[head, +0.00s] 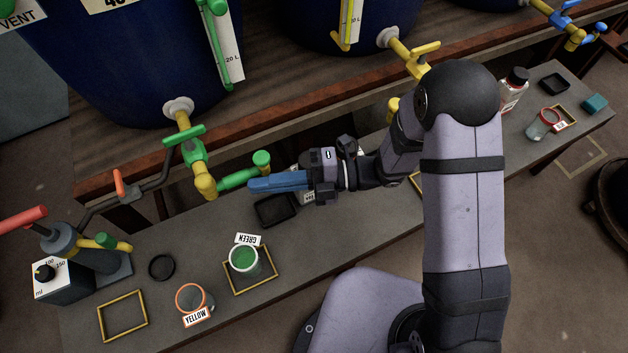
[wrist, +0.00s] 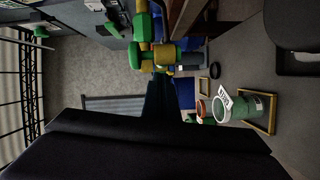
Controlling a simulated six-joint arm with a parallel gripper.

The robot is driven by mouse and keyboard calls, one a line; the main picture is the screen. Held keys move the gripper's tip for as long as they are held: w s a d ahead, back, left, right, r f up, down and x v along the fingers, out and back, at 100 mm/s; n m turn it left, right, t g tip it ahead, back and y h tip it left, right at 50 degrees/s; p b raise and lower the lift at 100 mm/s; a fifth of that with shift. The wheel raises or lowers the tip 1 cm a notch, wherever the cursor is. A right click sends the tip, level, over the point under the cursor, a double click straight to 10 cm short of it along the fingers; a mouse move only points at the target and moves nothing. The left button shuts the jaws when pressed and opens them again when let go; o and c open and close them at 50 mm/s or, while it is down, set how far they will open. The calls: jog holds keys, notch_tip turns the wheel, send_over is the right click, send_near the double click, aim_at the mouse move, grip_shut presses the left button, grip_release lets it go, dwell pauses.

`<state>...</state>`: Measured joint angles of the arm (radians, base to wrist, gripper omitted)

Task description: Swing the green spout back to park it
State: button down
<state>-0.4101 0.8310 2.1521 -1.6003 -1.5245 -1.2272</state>
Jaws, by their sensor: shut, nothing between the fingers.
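The green spout (head: 240,178) hangs below the green tap (head: 190,150) of the left blue vat. In the wrist view, green and yellow pipe parts (wrist: 145,30) show ahead of the dark fingers.
On the bench, a cup of green (head: 244,260) stands in a yellow frame, with a YELLOW-labelled cup (head: 192,300) to its left. A black tray (head: 276,210) lies under my fingers. A pump with a red handle (head: 68,242) stands at the left.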

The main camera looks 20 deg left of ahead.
jog(key=s+v, duration=0.2)
jog(key=v, duration=0.8)
jog(key=shift+w+d+r, duration=0.25)
jog(key=shift+d, duration=0.55)
